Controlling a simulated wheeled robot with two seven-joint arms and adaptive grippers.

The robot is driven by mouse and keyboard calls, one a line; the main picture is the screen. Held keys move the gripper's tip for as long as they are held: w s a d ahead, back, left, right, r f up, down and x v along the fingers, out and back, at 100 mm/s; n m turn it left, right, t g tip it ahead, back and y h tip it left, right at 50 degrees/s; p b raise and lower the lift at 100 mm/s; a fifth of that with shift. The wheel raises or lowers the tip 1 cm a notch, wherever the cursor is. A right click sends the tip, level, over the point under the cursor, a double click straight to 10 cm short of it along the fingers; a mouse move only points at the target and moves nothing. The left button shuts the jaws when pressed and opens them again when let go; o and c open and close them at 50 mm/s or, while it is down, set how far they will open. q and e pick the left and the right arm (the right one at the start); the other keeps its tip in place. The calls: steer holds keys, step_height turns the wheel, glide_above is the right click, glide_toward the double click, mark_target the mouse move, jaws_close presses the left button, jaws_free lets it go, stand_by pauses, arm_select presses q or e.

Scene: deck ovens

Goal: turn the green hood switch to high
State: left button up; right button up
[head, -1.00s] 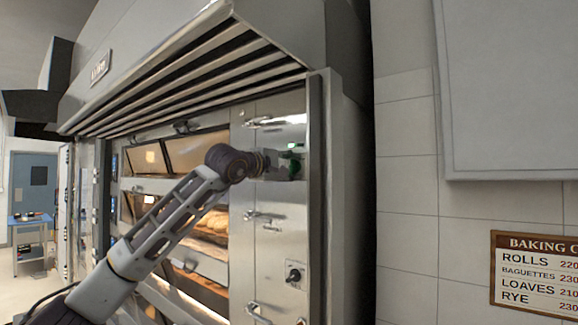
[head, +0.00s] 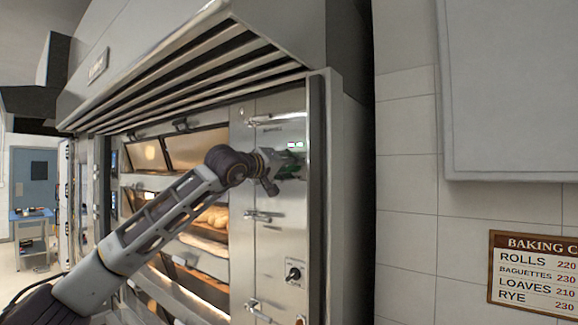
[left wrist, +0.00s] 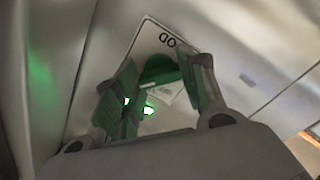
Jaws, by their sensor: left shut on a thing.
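The green hood switch (left wrist: 158,70) shows in the left wrist view, between the two fingers of my left gripper (left wrist: 166,82). It sits on a pale plate with dark lettering, partly hidden by the fingers. Green lights glow beside it. In the head view my left gripper (head: 284,168) is at the upper part of the steel panel, shut on the switch and hiding most of it. A small green lit indicator (head: 295,145) shows just above the gripper. I cannot read the switch's exact position. My right gripper is not in view.
The sloped hood (head: 190,50) overhangs the ovens. Another knob (head: 294,272) sits lower on the same steel panel (head: 270,230). Door handles stick out left of the switch. Bread shows in the lit oven. A tiled wall and a baking sign (head: 535,270) are at right.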

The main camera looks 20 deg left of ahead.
arm_select(q)
steer(key=shift+w+d+f+m, duration=0.1)
steer(key=shift+f+m, duration=0.2)
steer(key=shift+m, duration=0.1)
steer(key=o, duration=1)
steer(key=shift+r, duration=0.2)
steer(key=shift+s, duration=0.3)
steer(key=shift+s+a, duration=0.15)
steer(key=shift+a, duration=0.1)
steer(key=v, duration=1.1)
steer(key=shift+s, duration=0.1)
